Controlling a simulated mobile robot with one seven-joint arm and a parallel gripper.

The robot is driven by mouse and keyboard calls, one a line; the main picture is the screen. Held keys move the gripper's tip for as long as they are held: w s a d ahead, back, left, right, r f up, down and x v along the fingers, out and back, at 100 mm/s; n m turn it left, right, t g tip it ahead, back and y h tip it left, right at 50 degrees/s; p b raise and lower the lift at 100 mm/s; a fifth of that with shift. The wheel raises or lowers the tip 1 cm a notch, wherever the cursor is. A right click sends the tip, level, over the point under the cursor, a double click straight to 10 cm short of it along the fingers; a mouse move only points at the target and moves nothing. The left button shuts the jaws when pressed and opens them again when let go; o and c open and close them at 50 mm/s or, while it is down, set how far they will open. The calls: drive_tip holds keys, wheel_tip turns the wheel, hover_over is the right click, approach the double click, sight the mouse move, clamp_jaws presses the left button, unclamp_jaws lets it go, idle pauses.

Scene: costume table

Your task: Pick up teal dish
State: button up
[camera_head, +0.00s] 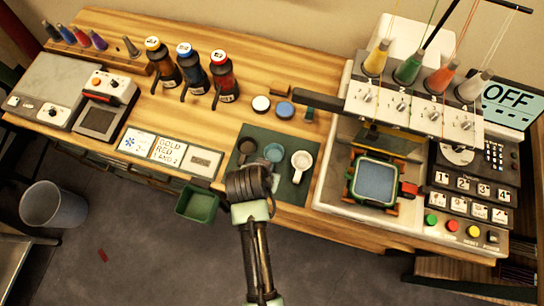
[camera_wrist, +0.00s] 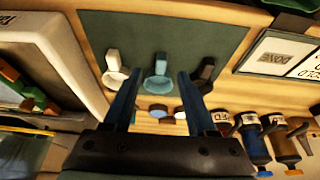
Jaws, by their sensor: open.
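The teal dish (camera_head: 274,152), a small round cup with a handle, sits on the dark green mat (camera_head: 292,196) between a dark dish (camera_head: 246,146) and a white dish (camera_head: 301,161). In the wrist view the teal dish (camera_wrist: 157,83) appears between the two fingers of my gripper (camera_wrist: 160,73), with the white dish (camera_wrist: 115,76) to the left and the dark dish (camera_wrist: 206,76) to the right. My gripper is open and empty. In the head view my wrist (camera_head: 248,184) is at the mat's front edge and the fingers are hidden.
An embroidery machine (camera_head: 335,190) stands to the right. Several bottles (camera_head: 190,68) and two round lids, white (camera_head: 261,104) and blue (camera_head: 285,110), stand behind the mat. Label cards (camera_head: 168,151) lie left. A green bin (camera_head: 198,203) is below the table's front edge.

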sight(272, 160)
drive_tip(key=shift+x, duration=2.75)
drive_tip(key=shift+w+a, duration=0.1)
drive_tip(key=shift+r, duration=0.1)
clamp_jaws()
